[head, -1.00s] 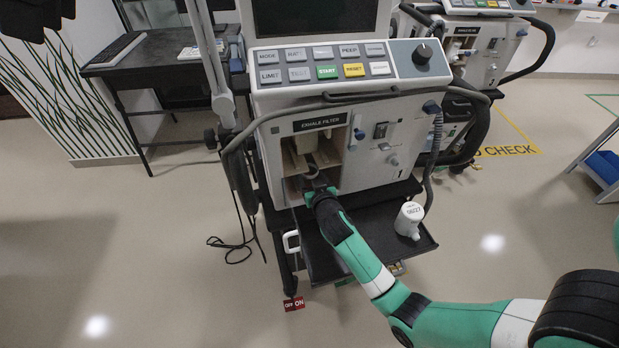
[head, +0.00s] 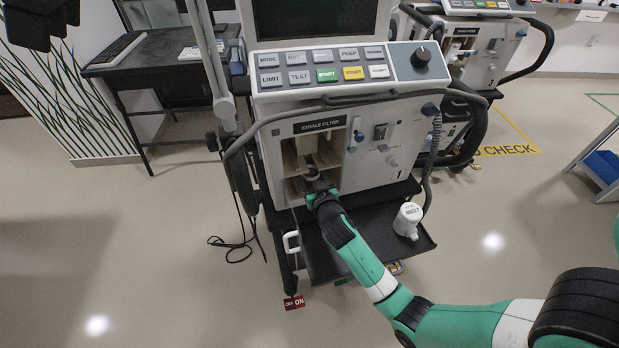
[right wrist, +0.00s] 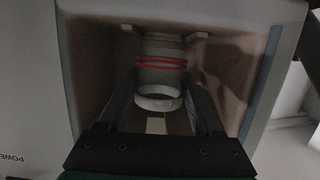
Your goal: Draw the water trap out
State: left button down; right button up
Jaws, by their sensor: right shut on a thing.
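The ventilator (head: 372,193) stands in the middle of the head view, with an open bay under its "EXHALE FILTER" label. My right gripper (head: 316,182) reaches into the mouth of this bay from below. In the right wrist view, its two dark fingers (right wrist: 162,112) stand on either side of a pale, cup-like water trap (right wrist: 160,98), shut on it. The trap has a white lower rim, and a red ring (right wrist: 161,63) shows above it, near the bay roof. The exact finger contact is dark. A black part at the head view's top left may be my left gripper (head: 40,22); its jaws are unclear.
A grey hose (head: 290,108) arches across the ventilator front. The bay walls (right wrist: 88,85) closely flank the fingers. Open floor lies at left.

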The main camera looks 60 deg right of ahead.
jog(key=shift+s+a+p, duration=0.35)
jog(key=shift+s+a, duration=1.05)
jog(key=shift+a, duration=0.15)
jog(key=shift+s+a, duration=0.85)
jog(key=shift+a, duration=0.1)
jog(key=s+a, duration=0.3)
jog(key=shift+s+a, duration=0.25)
jog(key=shift+a, duration=0.15)
jog(key=shift+r, duration=0.1)
